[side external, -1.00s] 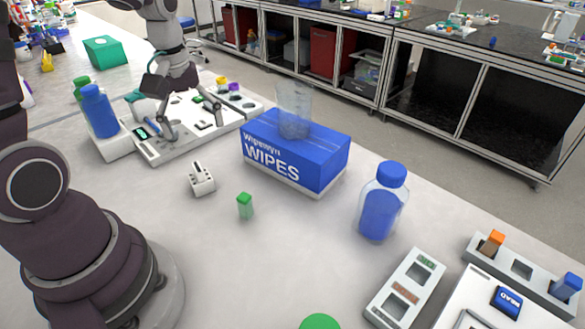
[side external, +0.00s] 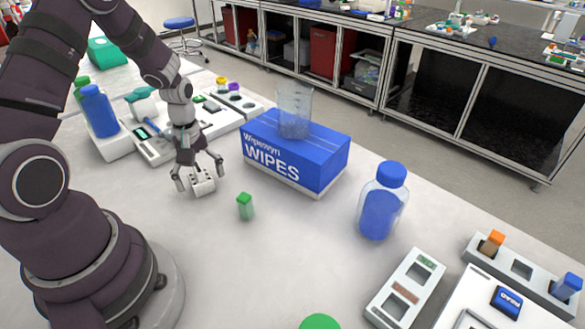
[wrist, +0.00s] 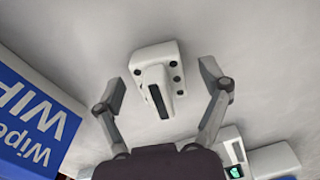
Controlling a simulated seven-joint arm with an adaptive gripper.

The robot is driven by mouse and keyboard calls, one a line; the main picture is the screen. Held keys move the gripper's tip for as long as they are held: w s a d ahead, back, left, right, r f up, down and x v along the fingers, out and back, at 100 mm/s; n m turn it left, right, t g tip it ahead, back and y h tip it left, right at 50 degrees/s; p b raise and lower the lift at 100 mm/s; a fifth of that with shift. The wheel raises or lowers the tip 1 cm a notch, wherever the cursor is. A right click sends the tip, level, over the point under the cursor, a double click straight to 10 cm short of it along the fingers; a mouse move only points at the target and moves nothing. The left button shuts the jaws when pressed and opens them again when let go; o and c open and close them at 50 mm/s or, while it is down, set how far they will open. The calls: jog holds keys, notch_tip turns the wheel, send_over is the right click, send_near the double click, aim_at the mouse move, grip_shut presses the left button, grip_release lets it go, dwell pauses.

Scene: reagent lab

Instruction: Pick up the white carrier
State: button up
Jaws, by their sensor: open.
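The white carrier (side external: 203,184) is a small white block with dark holes and an upright handle, standing on the bench left of the wipes box. It also shows in the wrist view (wrist: 174,60), with its handle pointing toward the camera. My gripper (side external: 200,178) is open above and around the carrier, pointing down. In the wrist view my gripper (wrist: 168,88) has one finger on each side of the carrier, with a visible gap to both. The fingers partly hide the carrier's upper part in the side external view.
The blue wipes box (side external: 300,158) with a clear beaker (side external: 294,112) on it stands just right of the carrier. A green-capped vial (side external: 245,206) stands in front. A blue-capped bottle (side external: 382,205) is farther right. White equipment (side external: 152,148) lies behind left.

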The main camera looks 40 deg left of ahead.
jog(key=c, duration=1.2)
jog(key=shift+c, duration=0.2)
